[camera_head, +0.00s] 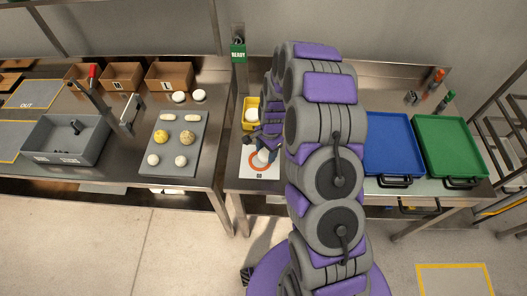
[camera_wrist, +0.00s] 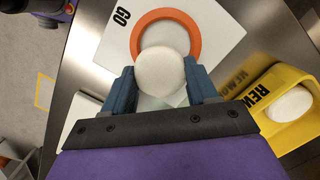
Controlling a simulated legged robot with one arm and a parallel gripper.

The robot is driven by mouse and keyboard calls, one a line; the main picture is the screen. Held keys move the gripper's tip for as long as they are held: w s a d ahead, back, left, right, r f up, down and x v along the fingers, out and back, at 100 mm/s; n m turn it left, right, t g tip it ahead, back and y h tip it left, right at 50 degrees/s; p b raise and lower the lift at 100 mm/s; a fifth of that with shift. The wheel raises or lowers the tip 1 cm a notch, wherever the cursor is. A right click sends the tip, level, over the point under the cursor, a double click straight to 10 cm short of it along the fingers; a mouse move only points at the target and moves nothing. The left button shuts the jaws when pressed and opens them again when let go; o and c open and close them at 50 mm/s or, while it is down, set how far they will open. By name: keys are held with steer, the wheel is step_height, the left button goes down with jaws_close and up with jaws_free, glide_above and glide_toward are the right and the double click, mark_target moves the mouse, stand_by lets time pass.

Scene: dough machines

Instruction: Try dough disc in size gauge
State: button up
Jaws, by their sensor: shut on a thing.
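A pale round dough disc (camera_wrist: 162,70) is between the two blue fingers of my gripper (camera_wrist: 162,88) in the wrist view. My gripper is shut on it. The size gauge is a white plate (camera_wrist: 217,20) with an orange ring (camera_wrist: 196,38) and the word GO. The disc overlaps the near part of the ring's opening in the wrist view; I cannot tell its height above the plate. In the head view the gauge (camera_head: 246,170) lies on the right table, and my gripper (camera_head: 265,155) is over it, partly hidden by my arm.
A yellow bin (camera_wrist: 298,84) marked REWORK holds a pale disc beside the gauge. A green READY sign (camera_head: 238,53) stands behind. Blue (camera_head: 388,140) and green (camera_head: 450,145) trays lie to the right. A grey board (camera_head: 176,140) with dough pieces is on the left table.

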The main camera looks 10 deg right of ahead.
steer(key=shift+a+f, duration=0.2)
steer(key=shift+a, duration=0.35)
steer(key=shift+a+f, duration=0.2)
steer(key=shift+a, duration=0.3)
steer(key=shift+d+f, duration=0.3)
steer(key=shift+d, duration=0.55)
steer(key=shift+a, duration=0.65)
steer(key=o, duration=1.1)
steer(key=shift+d, duration=0.3)
steer(key=shift+o, duration=0.3)
steer(key=shift+d, duration=0.2)
steer(key=shift+w+a+r, duration=0.1)
steer(key=shift+a+r, duration=0.1)
steer(key=shift+r, duration=0.35)
step_height(320, 180, up, 16)
steer(key=d+p, duration=0.1)
steer(key=d, duration=0.1)
steer(key=shift+w+d, duration=0.15)
steer(key=shift+w, duration=0.3)
